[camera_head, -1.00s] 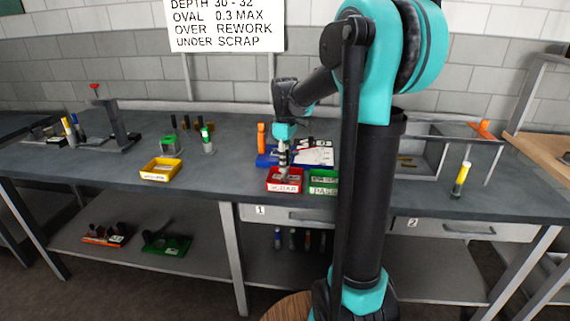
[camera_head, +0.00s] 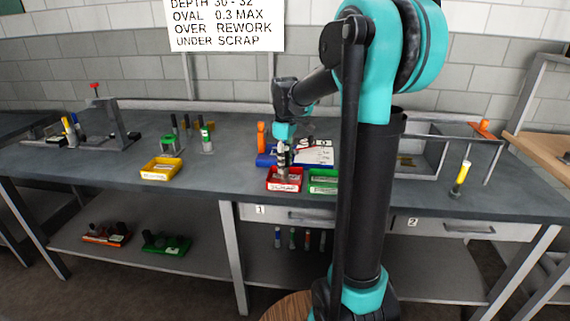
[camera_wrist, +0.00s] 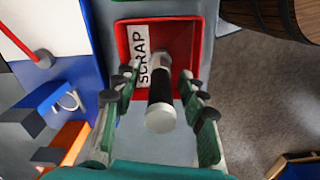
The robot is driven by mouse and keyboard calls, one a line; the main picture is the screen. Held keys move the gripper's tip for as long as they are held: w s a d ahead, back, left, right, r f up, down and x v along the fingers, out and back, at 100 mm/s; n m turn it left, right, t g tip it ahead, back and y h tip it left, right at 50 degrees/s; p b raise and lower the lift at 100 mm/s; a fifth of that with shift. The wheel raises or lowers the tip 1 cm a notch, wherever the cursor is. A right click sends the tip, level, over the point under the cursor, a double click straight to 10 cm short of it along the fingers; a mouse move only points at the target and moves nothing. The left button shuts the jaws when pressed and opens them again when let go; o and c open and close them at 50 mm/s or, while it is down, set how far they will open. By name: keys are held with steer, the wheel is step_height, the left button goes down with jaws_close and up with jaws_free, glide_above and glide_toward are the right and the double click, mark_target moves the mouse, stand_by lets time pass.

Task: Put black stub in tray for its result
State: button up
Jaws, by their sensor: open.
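The black stub (camera_wrist: 161,90), a cylinder with a black middle and pale ends, shows in the wrist view between the fingers of my gripper (camera_wrist: 163,118). The fingers stand apart on both sides of it, with visible gaps. Its far end reaches over the red tray (camera_wrist: 190,27), which is labelled SCRAP. I cannot tell whether the stub touches the tray floor. In the head view my gripper (camera_head: 284,160) points down just above the red tray (camera_head: 284,188) on the bench. The green tray (camera_head: 322,188) stands right beside it, partly hidden by my arm.
A yellow tray (camera_head: 160,176) stands to the left on the bench. A blue board with a white sheet (camera_head: 318,155) lies behind the red tray, with an orange item (camera_head: 261,136) at its left. A wall sign (camera_head: 226,25) gives depth and oval limits. The bench between yellow and red trays is clear.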

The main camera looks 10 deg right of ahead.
step_height(320, 180, up, 12)
steer(key=shift+f, duration=0.1)
stand_by(0.5)
